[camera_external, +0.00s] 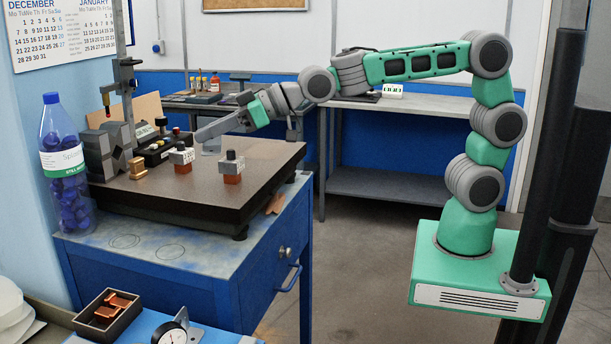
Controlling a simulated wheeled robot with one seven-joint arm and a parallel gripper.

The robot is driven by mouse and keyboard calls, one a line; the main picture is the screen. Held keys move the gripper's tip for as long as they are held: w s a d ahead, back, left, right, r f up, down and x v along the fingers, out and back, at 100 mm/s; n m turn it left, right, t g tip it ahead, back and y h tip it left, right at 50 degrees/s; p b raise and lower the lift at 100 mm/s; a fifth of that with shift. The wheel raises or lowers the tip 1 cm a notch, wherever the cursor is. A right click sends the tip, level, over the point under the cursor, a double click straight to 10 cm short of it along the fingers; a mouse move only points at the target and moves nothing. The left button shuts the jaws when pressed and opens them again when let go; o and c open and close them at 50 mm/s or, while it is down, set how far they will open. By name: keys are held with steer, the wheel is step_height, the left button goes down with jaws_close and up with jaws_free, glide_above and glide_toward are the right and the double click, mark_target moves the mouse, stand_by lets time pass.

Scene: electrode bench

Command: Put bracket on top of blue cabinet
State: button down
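The blue cabinet (262,278) stands at the left, with a worn grey-blue top and a handle on its right face. A thick dark plate (255,165) covers much of its top. My gripper (204,140) reaches in from the right, low over the back of this plate. A small grey piece that may be the bracket (211,147) shows just under its fingertips. I cannot tell whether it is held or stands on the plate, nor whether the fingers are open or shut.
Two blocks with dark knobs (181,158) (232,167), a brass piece (138,168), grey blocks and a black box (155,150) stand on the plate. A blue-capped bottle (62,165) is at its left. The cabinet's front top strip (165,243) is clear.

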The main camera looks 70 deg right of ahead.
steer(key=s+a+f+n+g+y+b, duration=0.15)
steer(key=s+a+f, duration=0.35)
steer(key=a, duration=0.5)
steer(key=s+a+f+n+y+b, duration=0.1)
steer(key=s+a+f+b, duration=0.15)
steer(key=a+f, duration=0.55)
steer(key=s+a+f+n+g+y+b, duration=0.1)
steer(key=s+a+f, duration=0.3)
steer(key=a, duration=0.7)
steer(key=shift+s+d+f+b, duration=0.1)
steer(key=shift+f+b, duration=0.2)
steer(key=shift+f, duration=0.85)
steer(key=shift+w+d+f+b, duration=0.15)
steer(key=shift+f+b, duration=0.2)
steer(key=shift+f, duration=0.75)
steer(key=shift+s+d+f+b, duration=0.15)
steer(key=shift+f+b, duration=0.15)
steer(key=shift+f, duration=0.85)
steer(key=c, duration=2.1)
jaws_free()
steer(key=shift+f+b, duration=0.45)
steer(key=shift+c, duration=0.2)
steer(key=o, duration=0.6)
steer(key=shift+c, duration=0.2)
steer(key=v, duration=0.7)
steer(key=shift+s+d+r+b, duration=0.2)
steer(key=shift+s+d+b, duration=0.05)
steer(key=shift+b, duration=0.05)
